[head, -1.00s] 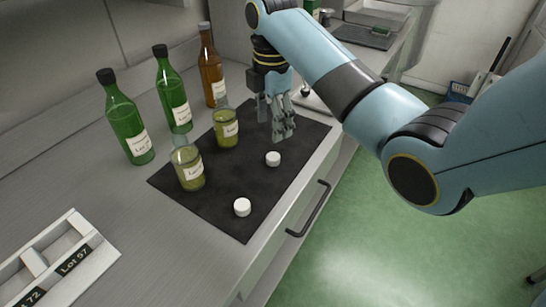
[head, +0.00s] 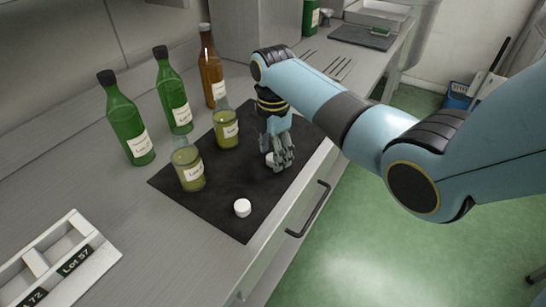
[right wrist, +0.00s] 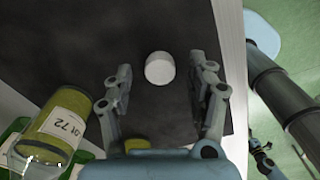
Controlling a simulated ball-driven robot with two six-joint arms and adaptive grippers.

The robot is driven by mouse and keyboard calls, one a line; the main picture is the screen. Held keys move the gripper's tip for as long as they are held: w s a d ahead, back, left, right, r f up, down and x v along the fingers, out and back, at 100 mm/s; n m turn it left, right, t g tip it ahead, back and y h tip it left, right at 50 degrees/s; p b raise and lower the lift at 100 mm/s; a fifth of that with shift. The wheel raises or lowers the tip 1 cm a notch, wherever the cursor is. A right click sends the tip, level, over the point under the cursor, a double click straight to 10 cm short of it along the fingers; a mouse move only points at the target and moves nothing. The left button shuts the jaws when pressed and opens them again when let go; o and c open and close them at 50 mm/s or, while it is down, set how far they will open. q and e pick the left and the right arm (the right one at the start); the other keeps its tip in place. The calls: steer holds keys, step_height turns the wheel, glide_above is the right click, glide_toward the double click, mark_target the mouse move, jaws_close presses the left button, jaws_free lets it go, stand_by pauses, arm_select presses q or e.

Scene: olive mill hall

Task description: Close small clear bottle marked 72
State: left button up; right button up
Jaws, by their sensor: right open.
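The bottle marked 72 (right wrist: 62,122), clear with yellow-green liquid, shows at the lower left of the right wrist view. In the head view two small uncapped bottles stand upright on the black mat, a nearer one (head: 189,172) and a farther one (head: 227,133). Their labels are too small there to tell which is 72. My right gripper (head: 280,163) is open and low over the mat, its fingers either side of a white cap (right wrist: 160,68). A second white cap (head: 242,208) lies nearer on the mat. My left gripper is not in view.
Two tall green bottles (head: 128,127) (head: 174,98) and an amber bottle (head: 211,72) stand behind the mat (head: 225,205). A white tray (head: 95,262) with lot labels is at the lower left. A drawer handle (head: 310,212) sticks out from the counter front.

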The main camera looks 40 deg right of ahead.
steer(key=shift+f, duration=0.5)
steer(key=c, duration=0.8)
steer(key=shift+r, duration=0.6)
step_height(320, 180, up, 2)
steer(key=shift+r, duration=0.25)
steer(key=s+d+r, duration=0.1)
steer(key=s+r, duration=0.1)
steer(key=s, duration=0.1)
steer(key=s+d+r, duration=0.2)
steer(key=s+r, duration=0.1)
steer(key=s, duration=0.1)
steer(key=s+d+r, duration=0.1)
steer(key=s+r, duration=0.1)
steer(key=s, duration=0.1)
steer(key=shift+s+d+r, duration=0.2)
steer(key=shift+s+d, duration=0.15)
steer(key=shift+s, duration=0.05)
